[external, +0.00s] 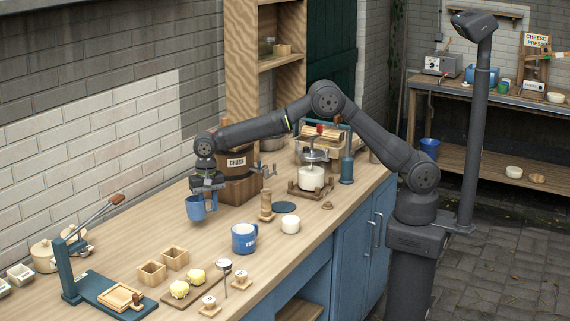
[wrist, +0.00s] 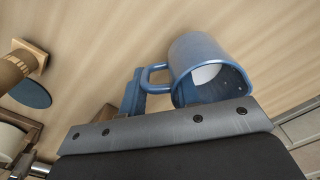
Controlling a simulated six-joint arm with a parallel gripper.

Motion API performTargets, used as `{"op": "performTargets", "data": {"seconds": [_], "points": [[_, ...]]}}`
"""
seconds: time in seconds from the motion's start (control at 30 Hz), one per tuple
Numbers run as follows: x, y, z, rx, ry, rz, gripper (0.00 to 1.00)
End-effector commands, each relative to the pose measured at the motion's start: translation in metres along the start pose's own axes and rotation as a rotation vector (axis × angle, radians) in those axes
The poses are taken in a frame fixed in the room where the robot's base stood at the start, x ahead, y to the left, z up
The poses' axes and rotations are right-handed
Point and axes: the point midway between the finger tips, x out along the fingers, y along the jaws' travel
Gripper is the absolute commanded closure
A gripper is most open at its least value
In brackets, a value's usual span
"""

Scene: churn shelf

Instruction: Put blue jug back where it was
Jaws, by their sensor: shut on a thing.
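The blue jug (external: 195,208) hangs from my gripper (external: 208,187), upright or nearly so, over the table left of the churn. My gripper is shut on it, at its handle side.
A second blue mug with white lettering (external: 244,238) stands in front. The wooden churn (external: 237,185) is close behind my gripper. A wooden post (external: 266,205) and white cup (external: 290,224) stand near the mat. Wooden boxes (external: 174,258) and butter pieces (external: 197,276) lie forward.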

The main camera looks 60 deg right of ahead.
Motion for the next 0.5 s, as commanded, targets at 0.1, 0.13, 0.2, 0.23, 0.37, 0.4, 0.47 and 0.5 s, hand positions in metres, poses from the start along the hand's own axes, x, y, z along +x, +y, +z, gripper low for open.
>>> {"op": "performTargets", "data": {"seconds": [0.1, 0.13, 0.2, 0.23, 0.37, 0.4, 0.47, 0.5], "points": [[0.021, 0.0, 0.0, 0.0, -0.001, 0.001, 1.0], [0.025, 0.0, 0.0, 0.0, -0.001, 0.001, 1.0], [0.032, 0.001, 0.0, -0.001, 0.0, 0.001, 1.0], [0.033, 0.0, 0.0, -0.001, 0.0, 0.0, 1.0], [0.033, 0.0, 0.0, -0.001, 0.0, -0.002, 1.0], [0.033, 0.0, 0.0, -0.001, 0.0, -0.002, 1.0], [0.033, 0.0, 0.0, -0.001, 0.0, -0.001, 1.0], [0.034, 0.0, 0.0, -0.001, 0.0, -0.001, 1.0]]}}
